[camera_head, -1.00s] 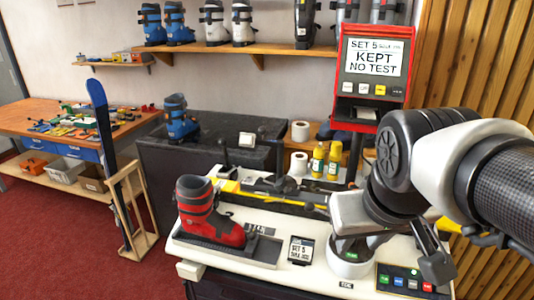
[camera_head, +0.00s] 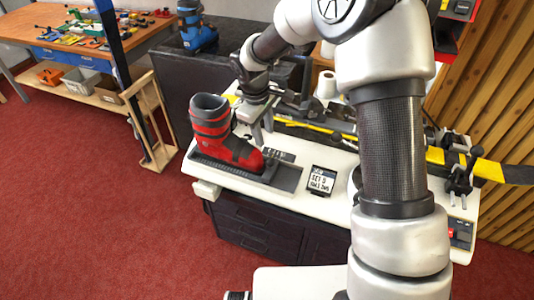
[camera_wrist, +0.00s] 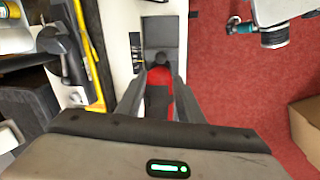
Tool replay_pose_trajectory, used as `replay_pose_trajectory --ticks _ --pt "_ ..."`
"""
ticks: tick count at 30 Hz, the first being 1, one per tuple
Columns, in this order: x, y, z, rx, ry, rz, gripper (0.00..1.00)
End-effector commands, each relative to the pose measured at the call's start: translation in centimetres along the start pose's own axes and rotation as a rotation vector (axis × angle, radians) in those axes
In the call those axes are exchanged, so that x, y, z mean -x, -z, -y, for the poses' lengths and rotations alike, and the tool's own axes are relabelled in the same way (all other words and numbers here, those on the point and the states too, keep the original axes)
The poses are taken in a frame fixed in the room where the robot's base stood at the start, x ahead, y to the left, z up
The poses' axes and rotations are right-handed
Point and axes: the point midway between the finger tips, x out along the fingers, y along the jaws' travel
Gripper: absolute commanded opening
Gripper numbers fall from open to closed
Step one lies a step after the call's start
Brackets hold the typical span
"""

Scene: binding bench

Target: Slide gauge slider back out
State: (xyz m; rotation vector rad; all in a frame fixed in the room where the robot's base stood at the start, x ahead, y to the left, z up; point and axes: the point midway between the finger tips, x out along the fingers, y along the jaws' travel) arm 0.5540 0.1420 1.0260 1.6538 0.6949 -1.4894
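The red ski boot (camera_head: 225,140) stands upright in a grey tray (camera_head: 287,178) on the white bench, toe towards the right. A dark piece at the boot's toe, which looks like the gauge slider (camera_wrist: 160,62), shows in the wrist view; a scale strip (camera_wrist: 135,52) runs beside it. In the head view the slider is hard to make out against the toe. My gripper (camera_head: 262,138) points down just behind the boot's toe. In the wrist view my gripper (camera_wrist: 160,92) has its two fingers wide apart, with the red toe seen between them and nothing gripped.
A small card stand (camera_head: 321,180) stands to the right of the tray. A yellow bar and dark clamps (camera_head: 305,127) lie behind it. A wooden rack (camera_head: 152,120) holding a ski stands left of the bench.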

Motion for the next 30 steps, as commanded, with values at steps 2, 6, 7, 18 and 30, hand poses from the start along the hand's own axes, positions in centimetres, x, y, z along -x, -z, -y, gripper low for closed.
replay_pose_trajectory --ticks 2,6,7,18,30 --pt "-0.9 -0.1 0.1 -0.001 0.003 0.003 0.33" --pt "-3.4 -0.1 0.1 0.000 0.004 0.004 0.33" --pt "-4.1 -0.1 0.1 -0.001 0.004 0.003 0.33" --pt "-12.2 -0.1 0.1 -0.002 0.003 0.003 0.33" --pt "-16.8 -0.1 0.0 -0.003 0.000 0.002 0.33"
